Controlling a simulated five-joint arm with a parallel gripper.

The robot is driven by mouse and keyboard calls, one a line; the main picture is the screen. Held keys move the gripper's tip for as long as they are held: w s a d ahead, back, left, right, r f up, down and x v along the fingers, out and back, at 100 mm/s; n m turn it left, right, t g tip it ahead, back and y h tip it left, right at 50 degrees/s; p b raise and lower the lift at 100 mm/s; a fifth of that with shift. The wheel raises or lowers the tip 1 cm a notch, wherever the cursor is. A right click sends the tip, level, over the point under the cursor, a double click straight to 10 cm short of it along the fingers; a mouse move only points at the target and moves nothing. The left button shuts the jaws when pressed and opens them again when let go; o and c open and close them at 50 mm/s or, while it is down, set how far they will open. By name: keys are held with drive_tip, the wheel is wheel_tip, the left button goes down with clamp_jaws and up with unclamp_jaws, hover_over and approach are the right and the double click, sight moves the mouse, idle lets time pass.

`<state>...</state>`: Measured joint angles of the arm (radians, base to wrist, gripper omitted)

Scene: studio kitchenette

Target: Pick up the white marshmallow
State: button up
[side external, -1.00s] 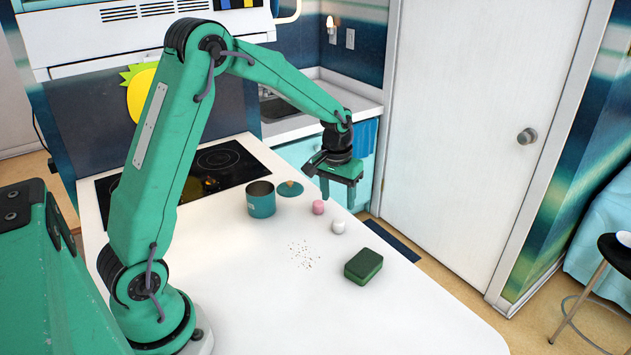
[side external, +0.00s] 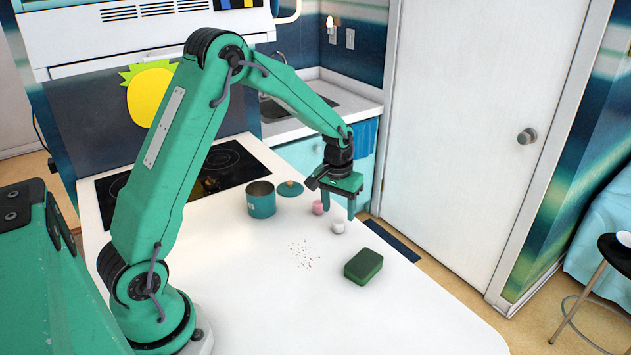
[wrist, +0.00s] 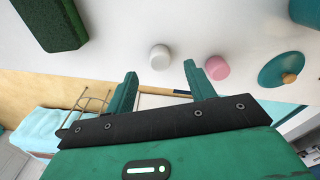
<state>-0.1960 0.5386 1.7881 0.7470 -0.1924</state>
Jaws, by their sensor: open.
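The white marshmallow (side external: 338,227) stands on the white counter near its far right edge. It also shows in the wrist view (wrist: 160,57), ahead of the gap between my fingers. The pink marshmallow (side external: 318,208) stands close by; in the wrist view (wrist: 217,67) it is right of the white one, by my right finger. My gripper (side external: 338,208) is open and empty, pointing down above the two marshmallows. In the wrist view my gripper (wrist: 158,82) has its fingers spread apart. I cannot tell its exact height above the counter.
A green sponge (side external: 363,266) lies in front of the marshmallows. A teal canister (side external: 261,199) stands behind left, with its teal lid (side external: 290,188) beside it. A black cooktop (side external: 215,168) is at the back left.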

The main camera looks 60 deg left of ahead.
sight(339, 221)
drive_tip(key=shift+w+f, duration=0.2)
drive_tip(key=shift+f, duration=2.15)
drive_tip(key=c, duration=1)
